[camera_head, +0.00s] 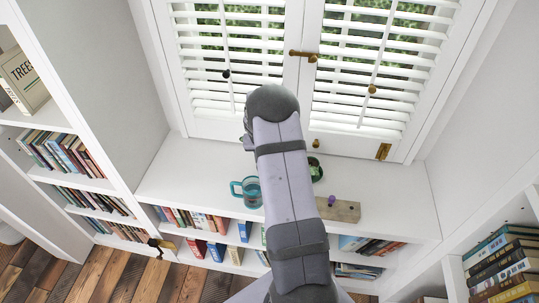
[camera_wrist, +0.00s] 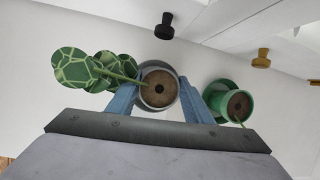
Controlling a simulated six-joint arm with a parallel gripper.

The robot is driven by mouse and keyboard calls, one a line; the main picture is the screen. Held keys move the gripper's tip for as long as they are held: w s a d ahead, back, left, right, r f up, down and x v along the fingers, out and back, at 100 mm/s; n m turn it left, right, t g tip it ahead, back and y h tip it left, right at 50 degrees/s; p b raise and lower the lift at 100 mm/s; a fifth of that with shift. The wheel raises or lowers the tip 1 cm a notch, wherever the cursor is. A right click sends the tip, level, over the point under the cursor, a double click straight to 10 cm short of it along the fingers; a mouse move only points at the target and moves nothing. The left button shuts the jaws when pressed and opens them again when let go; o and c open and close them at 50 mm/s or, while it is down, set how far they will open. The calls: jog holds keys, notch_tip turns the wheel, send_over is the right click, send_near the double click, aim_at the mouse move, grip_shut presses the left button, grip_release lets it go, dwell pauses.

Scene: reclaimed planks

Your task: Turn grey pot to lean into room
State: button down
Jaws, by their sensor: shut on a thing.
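The grey pot (camera_wrist: 158,108) shows in the wrist view, seen from above with dark soil in it. Its plant has a green stem and broad patterned leaves (camera_wrist: 78,70) that lean out to the left of the picture, roughly along the window side. My gripper (camera_wrist: 160,94) is shut on the grey pot, with a blue finger on each side of it. In the head view my arm hides the grey pot and the gripper.
A green pot (camera_wrist: 221,86) stands close to the right finger; it partly shows in the head view (camera_head: 316,174). A teal mug (camera_head: 248,191) stands left of my arm. A wooden block (camera_head: 345,211) with a purple item (camera_head: 332,200) is at right. Shuttered windows (camera_head: 235,60) rise behind.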

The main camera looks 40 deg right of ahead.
jog(key=c, duration=0.8)
grip_release()
jog(key=shift+v, duration=3.7)
jog(key=s+a+r+m+g+y, duration=0.1)
jog(key=s+a+r+m, duration=0.2)
jog(key=s+a+m, duration=0.5)
jog(key=s+a+r+m+y+p, duration=0.1)
jog(key=s+a+r+m, duration=0.1)
jog(key=s+a+m, duration=0.6)
jog(key=s+a+r+m+g+y+p, duration=0.1)
jog(key=s+a+r+m, duration=0.2)
jog(key=s+a+m, duration=0.5)
jog(key=shift+s+a+r+m+g+y, duration=0.1)
jog(key=shift+a+r+m+g+y, duration=0.2)
jog(key=shift+m, duration=0.75)
jog(key=shift+s+a+m+y, duration=0.1)
jog(key=shift+a+m, duration=0.25)
jog(key=shift+m, duration=0.7)
